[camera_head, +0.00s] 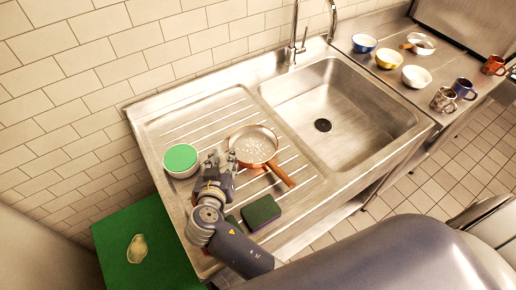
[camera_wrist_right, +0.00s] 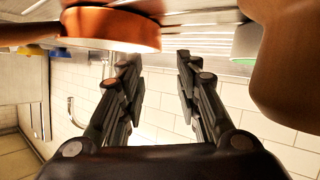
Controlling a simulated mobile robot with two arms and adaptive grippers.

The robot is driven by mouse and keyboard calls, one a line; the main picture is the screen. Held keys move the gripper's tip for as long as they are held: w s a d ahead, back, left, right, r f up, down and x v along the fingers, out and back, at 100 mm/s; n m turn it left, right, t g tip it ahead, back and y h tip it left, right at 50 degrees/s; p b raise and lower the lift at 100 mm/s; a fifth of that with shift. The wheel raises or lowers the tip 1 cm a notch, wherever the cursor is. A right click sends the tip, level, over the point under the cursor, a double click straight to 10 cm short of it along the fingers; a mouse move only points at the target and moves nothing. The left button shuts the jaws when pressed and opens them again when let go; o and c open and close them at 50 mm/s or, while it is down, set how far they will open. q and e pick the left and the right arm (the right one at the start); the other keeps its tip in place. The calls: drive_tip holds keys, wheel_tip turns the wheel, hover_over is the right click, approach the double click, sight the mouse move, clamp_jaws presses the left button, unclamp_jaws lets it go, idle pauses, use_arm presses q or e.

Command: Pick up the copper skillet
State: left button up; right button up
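The copper skillet (camera_head: 254,145) lies on the ribbed drainboard (camera_head: 205,120) left of the sink, its brown handle pointing toward the lower right. Its inside looks pale and speckled. My right gripper (camera_head: 219,163) is just left of the skillet, between it and a round white container with a green top. In the right wrist view, my right gripper (camera_wrist_right: 156,62) has its two fingers apart with nothing between them. The skillet's copper side (camera_wrist_right: 112,28) shows at the upper left there, beside the fingers. My left gripper is not in view.
The white container (camera_head: 181,173) stands left of the gripper. A dark green sponge (camera_head: 261,212) lies below the skillet handle. The sink basin (camera_head: 350,105) is empty. Several bowls and mugs, including a blue bowl (camera_head: 364,43), stand on the right counter. A green surface (camera_head: 115,235) is at lower left.

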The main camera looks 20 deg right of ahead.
sight(230, 139)
drive_tip(key=p+x, duration=0.1)
drive_tip(key=x, duration=0.2)
drive_tip(key=shift+w+d, duration=0.2)
drive_tip(key=p+x, duration=0.1)
drive_tip(key=x, duration=0.4)
drive_tip(key=shift+w+d+f, duration=0.1)
drive_tip(key=shift+w+f, duration=0.15)
drive_tip(key=shift+w, duration=0.1)
drive_tip(key=shift+w+d+f+p, duration=0.1)
drive_tip(key=shift+w+p, duration=0.05)
drive_tip(key=shift+p, duration=0.15)
drive_tip(key=shift+c, duration=0.2)
clamp_jaws()
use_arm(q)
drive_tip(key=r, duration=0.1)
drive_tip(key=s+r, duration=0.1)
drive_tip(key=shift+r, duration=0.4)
